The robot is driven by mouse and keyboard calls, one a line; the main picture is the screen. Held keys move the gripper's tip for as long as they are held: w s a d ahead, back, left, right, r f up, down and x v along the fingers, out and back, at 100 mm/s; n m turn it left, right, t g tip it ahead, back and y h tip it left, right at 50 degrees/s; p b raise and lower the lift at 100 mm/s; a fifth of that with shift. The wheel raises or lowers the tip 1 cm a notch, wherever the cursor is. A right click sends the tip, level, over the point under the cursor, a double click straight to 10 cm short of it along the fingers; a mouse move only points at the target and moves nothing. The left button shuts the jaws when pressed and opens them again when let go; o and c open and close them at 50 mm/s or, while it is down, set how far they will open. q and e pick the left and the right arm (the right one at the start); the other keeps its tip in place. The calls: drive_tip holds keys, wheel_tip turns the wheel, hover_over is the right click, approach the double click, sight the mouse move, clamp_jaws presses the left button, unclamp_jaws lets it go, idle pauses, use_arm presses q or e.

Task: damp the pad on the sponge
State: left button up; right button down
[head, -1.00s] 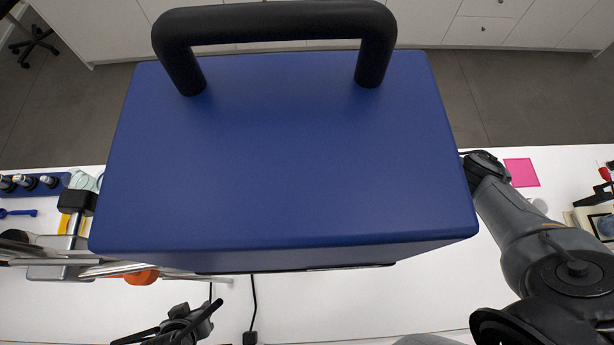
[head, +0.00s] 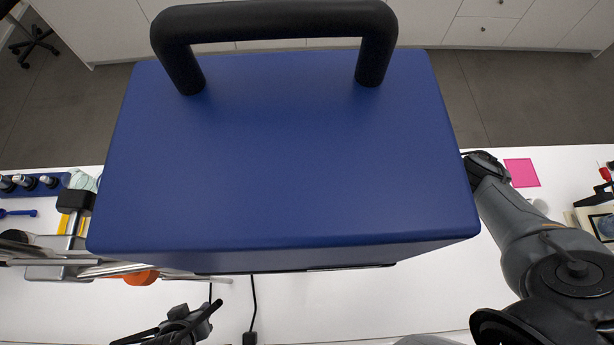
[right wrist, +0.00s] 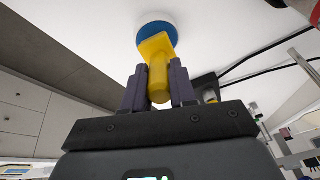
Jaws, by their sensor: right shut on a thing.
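In the right wrist view my right gripper (right wrist: 159,90) is shut on a yellow handle (right wrist: 158,82) with a flat yellow plate (right wrist: 155,46) at its far end. Just past the plate is a round blue face (right wrist: 151,28) with a white rim (right wrist: 158,15). I cannot tell whether the blue round is the pad or the sponge, or whether plate and round touch. In the head view my right arm reaches behind the blue case, which hides the right gripper and what it holds.
A large blue case (head: 285,150) with a black handle (head: 275,22) blocks the middle of the head view. A pink square (head: 521,172) lies on the white table to its right. A blue rack (head: 40,182), metal rods and an orange thing (head: 141,278) are at left.

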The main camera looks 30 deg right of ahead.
drive_tip(key=shift+f, duration=0.4)
idle(0.8)
idle(0.8)
drive_tip(key=shift+f, duration=0.1)
idle(0.6)
drive_tip(key=shift+p, duration=0.3)
wheel_tip(320, 180, up, 3)
drive_tip(key=p, duration=0.3)
wheel_tip(320, 180, up, 4)
drive_tip(key=p, duration=0.5)
idle(0.4)
